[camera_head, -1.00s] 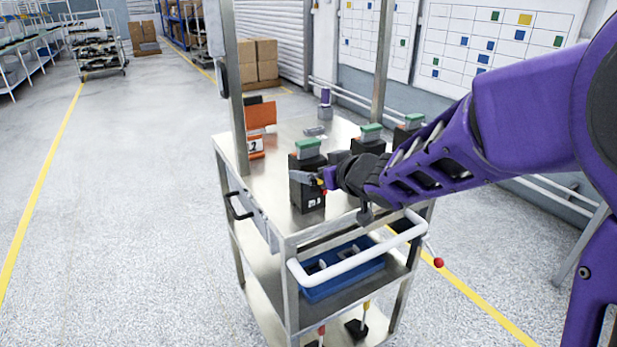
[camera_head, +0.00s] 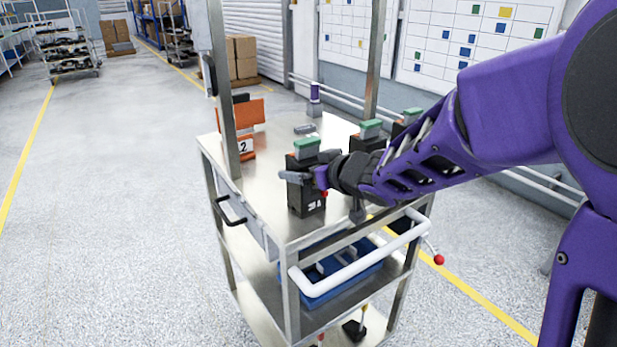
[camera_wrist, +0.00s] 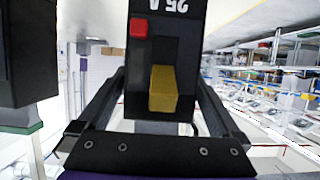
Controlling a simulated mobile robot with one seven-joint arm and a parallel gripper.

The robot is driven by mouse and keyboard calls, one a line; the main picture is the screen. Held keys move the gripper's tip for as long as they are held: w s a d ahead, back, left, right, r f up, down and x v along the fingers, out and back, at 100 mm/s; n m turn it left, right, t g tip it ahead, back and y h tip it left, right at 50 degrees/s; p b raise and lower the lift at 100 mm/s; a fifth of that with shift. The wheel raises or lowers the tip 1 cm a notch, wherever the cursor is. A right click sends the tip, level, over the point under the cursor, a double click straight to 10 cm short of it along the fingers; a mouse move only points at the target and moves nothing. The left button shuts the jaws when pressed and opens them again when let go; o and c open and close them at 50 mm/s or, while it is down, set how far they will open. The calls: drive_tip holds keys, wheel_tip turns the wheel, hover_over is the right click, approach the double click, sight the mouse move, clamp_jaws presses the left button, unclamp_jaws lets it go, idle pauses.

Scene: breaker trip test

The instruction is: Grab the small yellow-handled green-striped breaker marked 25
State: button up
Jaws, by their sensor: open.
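The breaker marked 25 A (camera_wrist: 155,60) fills the middle of the wrist view, with a yellow handle (camera_wrist: 163,88) and a red button (camera_wrist: 138,27). Its marking appears upside down. In the head view, a black breaker with a green top (camera_head: 307,198) stands upright at the cart's near edge, and my gripper (camera_head: 300,178) is in front of its upper part. In the wrist view, my open gripper (camera_wrist: 161,85) has one finger on each side of the 25 A breaker. Whether the fingers touch it cannot be told. The green stripe is not clear in the wrist view.
More green-topped black breakers (camera_head: 369,131) stand to the right on the metal cart (camera_head: 262,203), partly behind my arm. Another dark block (camera_wrist: 28,55) is at the wrist view's left. A white handle bar (camera_head: 345,272) and an upright post (camera_head: 222,90) frame the cart.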

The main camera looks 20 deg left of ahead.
clamp_jaws()
drive_tip(key=shift+r, duration=0.1)
idle(0.3)
drive_tip(key=shift+r, duration=0.15)
